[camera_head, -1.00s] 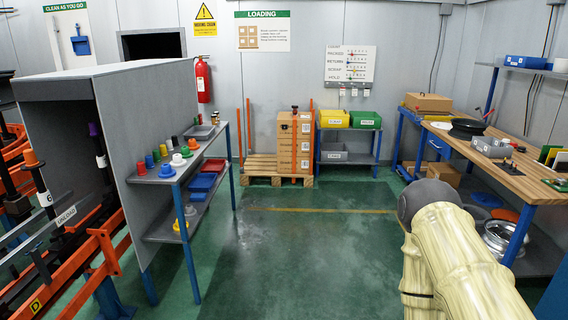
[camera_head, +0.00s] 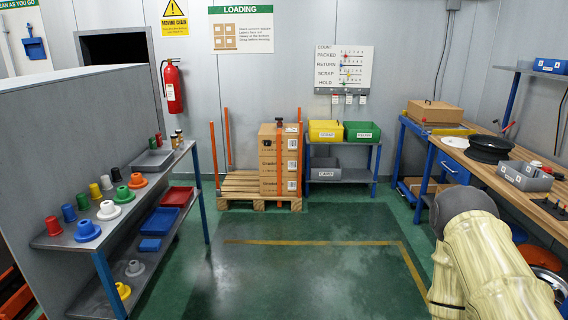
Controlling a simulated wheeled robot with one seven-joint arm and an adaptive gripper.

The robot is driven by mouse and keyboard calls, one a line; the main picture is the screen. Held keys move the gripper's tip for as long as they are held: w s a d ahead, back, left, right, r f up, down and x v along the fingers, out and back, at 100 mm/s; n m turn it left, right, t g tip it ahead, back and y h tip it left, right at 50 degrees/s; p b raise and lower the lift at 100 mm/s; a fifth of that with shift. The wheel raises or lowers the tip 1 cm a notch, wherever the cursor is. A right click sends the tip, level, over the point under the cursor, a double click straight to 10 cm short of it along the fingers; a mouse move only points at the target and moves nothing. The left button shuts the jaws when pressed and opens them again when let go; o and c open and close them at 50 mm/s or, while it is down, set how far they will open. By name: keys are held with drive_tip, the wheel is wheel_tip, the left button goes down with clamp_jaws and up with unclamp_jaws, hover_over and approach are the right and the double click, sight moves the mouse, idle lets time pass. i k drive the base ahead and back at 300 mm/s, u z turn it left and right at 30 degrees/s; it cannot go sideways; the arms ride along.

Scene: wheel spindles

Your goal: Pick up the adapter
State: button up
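Several small flanged and cup-shaped pieces that look like adapters stand on the top of the grey shelf rack (camera_head: 62,240) at the left. They include a blue flanged one (camera_head: 87,231), a white one (camera_head: 109,210), a green one (camera_head: 124,194) and an orange one (camera_head: 138,181). On the lower shelf are a yellow flanged piece (camera_head: 122,290) and a grey one (camera_head: 134,268). I cannot tell which piece is the adapter meant. A cream, bamboo-patterned link of my arm shows at the lower right. My gripper is out of view.
Stacked boxes (camera_head: 270,160) stand on a pallet (camera_head: 240,184) at the back. A grey partition (camera_head: 80,130) borders the left rack. The green floor (camera_head: 290,275) between is clear.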

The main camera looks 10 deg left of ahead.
sight(137, 182)
drive_tip(key=u, duration=0.45)
drive_tip(key=i, duration=1.55)
drive_tip(key=u, duration=0.8)
